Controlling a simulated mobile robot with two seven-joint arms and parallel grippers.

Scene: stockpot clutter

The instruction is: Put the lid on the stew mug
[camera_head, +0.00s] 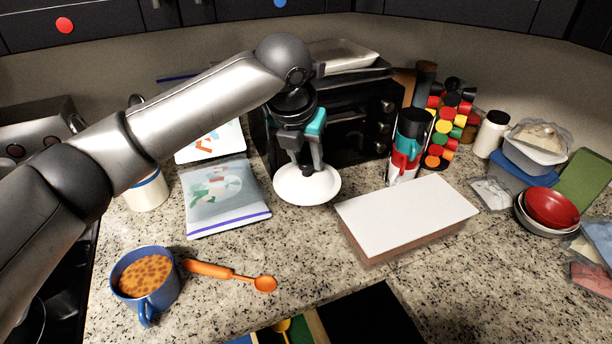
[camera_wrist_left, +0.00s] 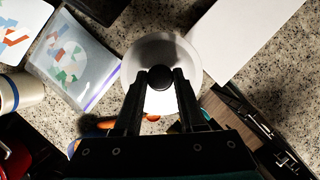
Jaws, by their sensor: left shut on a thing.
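The stew mug (camera_head: 146,281) is blue with a handle and stands upright at the front left of the counter, full of orange-brown stew. The white round lid (camera_head: 308,187) is on or just above the counter in front of the black oven; I cannot tell which. My left gripper (camera_head: 307,164) points down and is shut on the lid's dark knob. In the left wrist view the knob (camera_wrist_left: 160,78) sits between the fingertips, with the white lid (camera_wrist_left: 150,50) around it. The lid is well behind and right of the mug. My right gripper is not in view.
An orange spoon (camera_head: 232,274) lies right of the mug. A zip bag (camera_head: 225,197) lies left of the lid, and a white-topped box (camera_head: 405,215) lies to its right. An open drawer (camera_head: 330,322) shows at the front. Bowls (camera_head: 550,208) stand far right.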

